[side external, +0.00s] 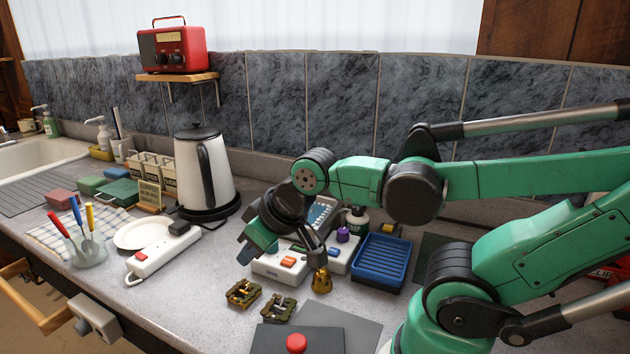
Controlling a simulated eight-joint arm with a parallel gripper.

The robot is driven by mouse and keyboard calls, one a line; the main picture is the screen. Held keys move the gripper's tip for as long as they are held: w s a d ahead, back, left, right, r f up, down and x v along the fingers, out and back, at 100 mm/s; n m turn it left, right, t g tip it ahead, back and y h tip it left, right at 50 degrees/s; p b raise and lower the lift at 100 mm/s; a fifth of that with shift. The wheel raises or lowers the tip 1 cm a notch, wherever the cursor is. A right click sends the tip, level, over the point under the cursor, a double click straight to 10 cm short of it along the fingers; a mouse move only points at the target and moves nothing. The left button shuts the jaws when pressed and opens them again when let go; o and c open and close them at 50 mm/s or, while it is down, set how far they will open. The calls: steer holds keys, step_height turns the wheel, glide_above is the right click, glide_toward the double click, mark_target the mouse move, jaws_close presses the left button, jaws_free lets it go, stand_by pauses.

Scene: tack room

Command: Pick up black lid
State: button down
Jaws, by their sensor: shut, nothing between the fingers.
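The black lid (197,131) that I can see sits on top of a white kettle (208,172) with a black handle, on a round black base at the back of the counter. My gripper (245,253) points down over the counter, to the right of and nearer the camera than the kettle. It is shut with nothing between its fingers, apart from the lid. The wrist partly hides a white box with coloured buttons (283,264) beside and behind the gripper.
A white power strip (150,262) and a white plate (142,234) lie left of my gripper. A cup of coloured-handled tools (88,250) stands further left. A blue tray (381,262) lies to the right, and small metal pieces (243,293) lie in front.

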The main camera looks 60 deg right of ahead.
stand_by(0.4)
steer(key=shift+c, duration=2)
jaws_free()
steer(key=n+g, duration=0.4)
steer(key=g, duration=0.3)
glide_above(296, 341)
step_height(296, 341, down, 6)
steer(key=shift+r, duration=0.25)
steer(key=shift+n, duration=0.3)
steer(key=shift+f, duration=2.7)
